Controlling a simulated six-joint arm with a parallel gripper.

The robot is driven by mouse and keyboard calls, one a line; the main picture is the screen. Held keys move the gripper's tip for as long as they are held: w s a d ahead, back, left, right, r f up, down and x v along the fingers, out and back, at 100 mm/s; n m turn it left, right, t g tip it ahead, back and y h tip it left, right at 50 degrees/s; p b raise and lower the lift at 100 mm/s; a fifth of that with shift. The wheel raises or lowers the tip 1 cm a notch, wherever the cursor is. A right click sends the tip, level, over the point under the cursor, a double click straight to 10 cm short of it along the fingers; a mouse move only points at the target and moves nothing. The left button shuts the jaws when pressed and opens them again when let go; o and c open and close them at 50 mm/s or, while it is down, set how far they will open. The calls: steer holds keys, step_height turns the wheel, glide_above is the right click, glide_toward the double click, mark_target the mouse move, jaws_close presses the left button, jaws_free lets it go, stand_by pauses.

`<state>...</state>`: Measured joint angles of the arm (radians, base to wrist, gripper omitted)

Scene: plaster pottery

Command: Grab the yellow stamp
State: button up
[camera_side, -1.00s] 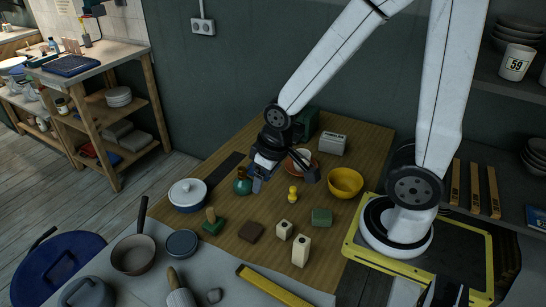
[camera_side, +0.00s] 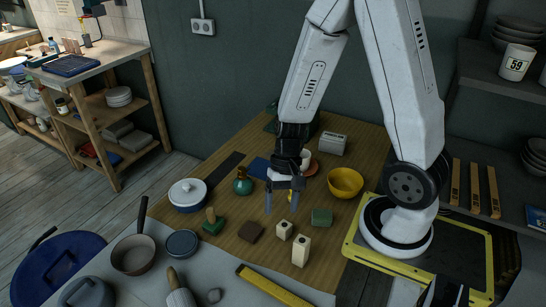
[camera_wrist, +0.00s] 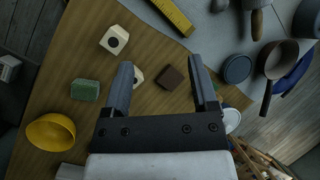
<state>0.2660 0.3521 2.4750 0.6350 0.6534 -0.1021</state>
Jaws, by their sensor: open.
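The yellow stamp is a small knobbed piece on the wooden board (camera_side: 345,220). In the side view the yellow stamp (camera_side: 291,197) is mostly hidden behind my gripper, with only bits of yellow showing by the right finger. My gripper (camera_side: 281,208) points down above the board with its two fingers spread and nothing between them. I cannot tell its exact height above the stamp. In the wrist view my gripper (camera_wrist: 160,66) is open too, and the stamp does not show there.
Close by stand a green block (camera_side: 321,217), two cream blocks (camera_side: 284,231) (camera_side: 300,252), a brown block (camera_side: 250,232) and a yellow bowl (camera_side: 345,182). A green bottle (camera_side: 242,186) and a blue-white pot (camera_side: 188,196) stand left.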

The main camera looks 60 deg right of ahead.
steer(key=w+d+f+m+t+y, duration=0.4)
steer(key=w+d+f+m+t, duration=0.3)
steer(key=m+t, duration=0.85)
steer(key=s+d+f+m+h, duration=0.1)
steer(key=d+f+m+h, duration=0.2)
steer(key=d+m+h, duration=0.1)
steer(key=s+d+f+m+h, duration=0.2)
steer(key=d+f+m+h, duration=0.1)
steer(key=d+m+h, duration=0.1)
steer(key=s+d+f+m+g+h, duration=0.1)
steer(key=s+d+f+m+h, duration=0.1)
steer(key=d+m, duration=0.4)
steer(key=shift+s+f+h, duration=0.15)
steer(key=shift+f+h, duration=0.4)
steer(key=shift+h, duration=0.75)
steer(key=shift+x, duration=1.35)
steer(key=shift+x, duration=2.65)
